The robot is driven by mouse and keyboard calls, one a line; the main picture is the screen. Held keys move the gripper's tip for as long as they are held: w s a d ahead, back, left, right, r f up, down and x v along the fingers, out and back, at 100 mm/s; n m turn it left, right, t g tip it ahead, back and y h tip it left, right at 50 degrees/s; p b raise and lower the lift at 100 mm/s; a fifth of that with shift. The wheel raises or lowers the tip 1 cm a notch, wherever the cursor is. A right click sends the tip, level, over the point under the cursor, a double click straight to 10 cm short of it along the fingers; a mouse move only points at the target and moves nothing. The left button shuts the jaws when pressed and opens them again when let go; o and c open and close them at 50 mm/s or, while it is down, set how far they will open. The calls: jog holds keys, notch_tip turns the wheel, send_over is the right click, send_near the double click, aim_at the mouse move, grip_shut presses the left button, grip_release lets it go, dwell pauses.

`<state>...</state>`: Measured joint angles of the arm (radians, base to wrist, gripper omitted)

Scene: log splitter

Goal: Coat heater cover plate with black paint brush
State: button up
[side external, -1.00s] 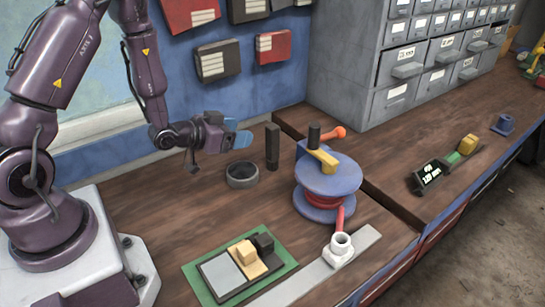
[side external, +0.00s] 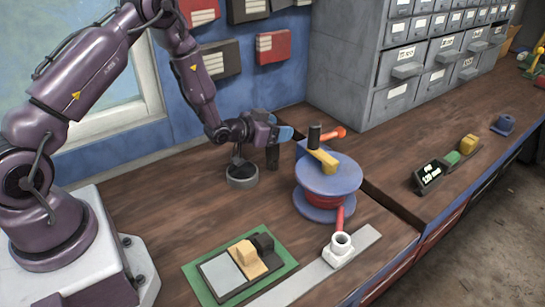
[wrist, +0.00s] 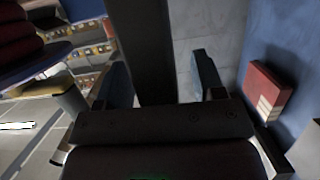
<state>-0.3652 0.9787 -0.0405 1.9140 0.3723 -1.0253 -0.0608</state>
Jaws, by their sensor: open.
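A black upright post (side external: 272,158), perhaps the brush, stands on the bench behind a dark round cup (side external: 242,175). My gripper (side external: 286,133), with blue fingers, is level with the post's top. In the wrist view my gripper (wrist: 160,80) is open, and the dark post (wrist: 147,40) shows between its fingers; I cannot tell if they touch. A flat grey plate (side external: 221,273), possibly the cover plate, lies on a green mat (side external: 196,280) beside a tan block (side external: 247,257) and a black block (side external: 262,243). No paint brush is clearly recognisable.
A blue spool (side external: 328,180) with a tan lever and orange handle stands just right of my gripper. A white fitting (side external: 341,247) sits on a grey strip (side external: 310,279). A grey drawer cabinet (side external: 345,60) stands behind. The bench front left of the cup is clear.

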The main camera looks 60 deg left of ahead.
jog(key=shift+w, duration=0.25)
grip_shut()
